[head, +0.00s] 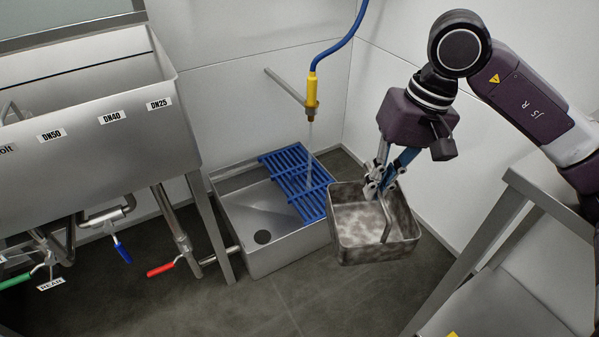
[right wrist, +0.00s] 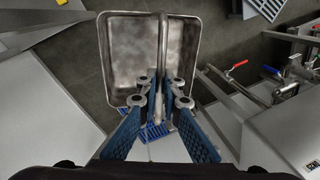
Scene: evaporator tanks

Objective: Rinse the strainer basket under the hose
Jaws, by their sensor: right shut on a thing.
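The strainer basket (head: 360,251) is a square metal box with brown-grey stains and an upright bar handle. It hangs level above the floor, just right of the floor basin in the head view. My right gripper (head: 377,187) is shut on the basket's handle; the right wrist view shows the fingers (right wrist: 161,96) around the bar and the basket (right wrist: 118,60) beyond. The blue hose (head: 338,46) hangs with a yellow nozzle (head: 312,90), and a thin water stream (head: 309,150) falls onto the blue grate (head: 286,172), left of the basket. My left gripper is out of view.
The floor basin (head: 283,252) has a drain hole and carries the blue grate at its right. A steel tank (head: 100,145) with labelled pipes and coloured valve handles stands left. A steel table (head: 500,305) stands at lower right. Walls close the back corner.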

